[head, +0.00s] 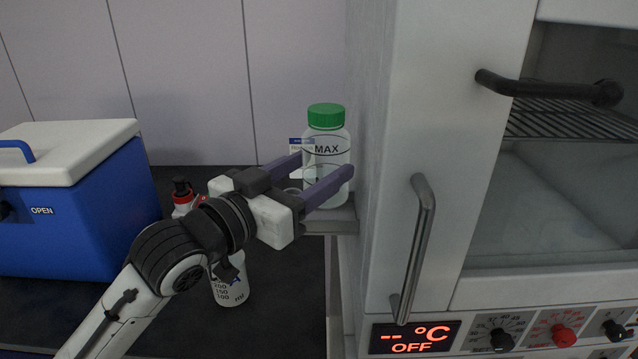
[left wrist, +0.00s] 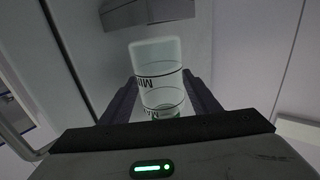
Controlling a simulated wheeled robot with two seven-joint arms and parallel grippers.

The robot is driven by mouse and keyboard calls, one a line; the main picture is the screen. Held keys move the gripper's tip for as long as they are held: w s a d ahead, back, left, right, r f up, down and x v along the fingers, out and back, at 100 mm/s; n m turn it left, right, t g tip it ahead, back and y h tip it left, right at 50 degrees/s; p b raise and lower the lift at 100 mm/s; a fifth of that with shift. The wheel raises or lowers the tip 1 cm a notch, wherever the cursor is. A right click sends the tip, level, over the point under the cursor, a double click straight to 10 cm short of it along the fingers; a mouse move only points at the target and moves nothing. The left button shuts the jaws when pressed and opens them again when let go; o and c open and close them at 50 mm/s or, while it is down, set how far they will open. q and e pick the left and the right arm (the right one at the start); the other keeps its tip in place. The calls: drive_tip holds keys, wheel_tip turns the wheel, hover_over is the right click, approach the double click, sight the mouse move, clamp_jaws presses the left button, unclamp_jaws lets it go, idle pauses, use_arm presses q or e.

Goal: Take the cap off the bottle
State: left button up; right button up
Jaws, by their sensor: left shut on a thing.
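The bottle (head: 327,160) is clear, marked MAX, and stands upright with its green cap (head: 326,116) on top. My left gripper (head: 328,176) is shut around the lower part of the bottle, one finger on each side. In the left wrist view the bottle (left wrist: 158,70) shows between the two fingers (left wrist: 163,98). The cap cannot be made out clearly there. The bottle is at a small grey shelf (head: 335,222); whether its base touches the shelf is hard to tell. My right gripper is not in view.
A white oven-like cabinet (head: 395,120) with metal handles stands close to the right of the bottle. A blue cool box (head: 75,215) with a white lid is at the left. A white graduated bottle (head: 230,285) stands behind my left arm. A small labelled item (head: 296,146) is behind the bottle.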

use_arm(q)
drive_tip(key=p+v, duration=0.4)
drive_tip(key=v, duration=1.3)
drive_tip(key=shift+s, duration=0.2)
drive_tip(key=shift+f, duration=0.1)
drive_tip(key=o, duration=0.6)
drive_tip(key=shift+c, duration=0.2)
drive_tip(key=c, duration=0.8)
drive_tip(key=s+a+f+n+t+y, duration=0.1)
drive_tip(key=s+a+f+n+y, duration=0.1)
drive_tip(key=a+f+y, duration=0.1)
drive_tip(key=s+a+f+n+t+y, duration=0.1)
drive_tip(key=s+a+f+n+y, duration=0.1)
drive_tip(key=f, duration=0.4)
drive_tip(key=s+a+f+n+t+y, duration=0.2)
drive_tip(key=a+f+n+y, duration=0.1)
drive_tip(key=a+f+y, duration=0.1)
drive_tip(key=shift+a+f+n+y, duration=0.15)
drive_tip(key=shift+f+n+y, duration=0.3)
drive_tip(key=shift+y, duration=0.75)
drive_tip(key=shift+c, duration=0.2)
